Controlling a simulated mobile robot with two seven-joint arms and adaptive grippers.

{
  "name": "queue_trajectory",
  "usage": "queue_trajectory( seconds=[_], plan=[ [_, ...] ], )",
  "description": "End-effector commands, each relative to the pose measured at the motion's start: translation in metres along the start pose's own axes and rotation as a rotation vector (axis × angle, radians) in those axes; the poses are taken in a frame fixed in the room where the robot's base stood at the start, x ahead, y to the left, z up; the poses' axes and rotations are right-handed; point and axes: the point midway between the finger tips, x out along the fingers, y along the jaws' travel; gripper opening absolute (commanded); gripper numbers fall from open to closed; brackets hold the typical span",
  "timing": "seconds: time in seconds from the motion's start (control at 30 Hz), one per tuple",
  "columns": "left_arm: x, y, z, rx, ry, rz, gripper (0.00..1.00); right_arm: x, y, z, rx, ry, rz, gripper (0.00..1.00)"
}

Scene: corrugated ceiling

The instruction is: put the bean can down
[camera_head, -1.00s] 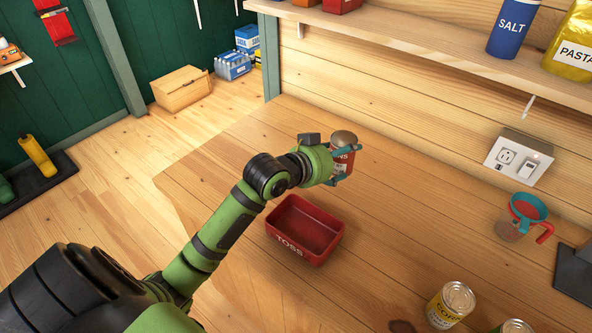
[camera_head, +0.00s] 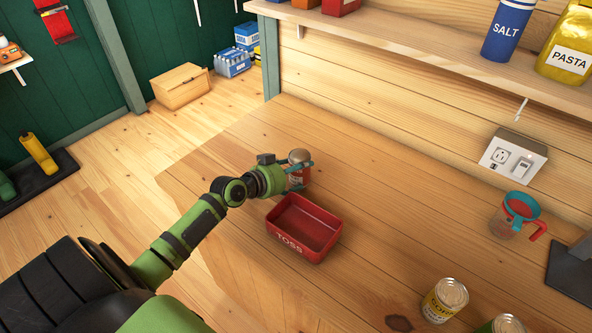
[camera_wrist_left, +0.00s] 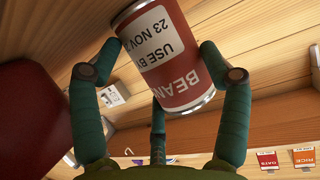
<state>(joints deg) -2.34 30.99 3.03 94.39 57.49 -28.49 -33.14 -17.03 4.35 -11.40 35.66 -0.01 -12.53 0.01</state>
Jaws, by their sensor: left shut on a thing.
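The bean can (camera_head: 299,157) is a red can with a grey lid and a white label. It is upright just behind the red TOSS bin (camera_head: 285,241), over the wooden counter. My left gripper (camera_head: 300,176) is closed around its side. In the left wrist view the fingers press on both sides of the can (camera_wrist_left: 180,85), whose label reads BEANS and a use-by date of 23 NOV; the year is hidden. Whether the can's base touches the counter, I cannot tell. The bin also shows as a dark red shape in the left wrist view (camera_wrist_left: 32,115). My right gripper is out of view.
A corn can (camera_head: 444,301) and a green-topped can (camera_head: 503,324) stand at the front right. A measuring cup (camera_head: 515,216) is near the wall outlet (camera_head: 512,158). A shelf (camera_head: 420,50) runs above. The counter's middle is clear.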

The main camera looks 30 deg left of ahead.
Motion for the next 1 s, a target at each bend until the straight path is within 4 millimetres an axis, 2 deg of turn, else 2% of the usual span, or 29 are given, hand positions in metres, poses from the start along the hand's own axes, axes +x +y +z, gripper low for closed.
queue_trajectory(
  seconds=[0.33,0.37,0.8,0.87,1.0],
  plan=[
    [0.002,0.000,0.002,0.001,0.005,-0.001,0.31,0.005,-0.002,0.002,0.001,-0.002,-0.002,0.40],
    [0.001,0.001,0.002,0.001,0.002,0.000,0.87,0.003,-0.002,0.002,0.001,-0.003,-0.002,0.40],
    [-0.001,0.000,-0.002,0.000,0.001,0.000,0.87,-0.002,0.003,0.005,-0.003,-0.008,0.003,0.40],
    [-0.007,0.000,0.001,0.001,0.000,0.000,0.87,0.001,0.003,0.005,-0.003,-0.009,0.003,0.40],
    [-0.031,0.001,0.002,0.003,-0.002,0.002,0.87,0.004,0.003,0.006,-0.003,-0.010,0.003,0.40]
  ],
)
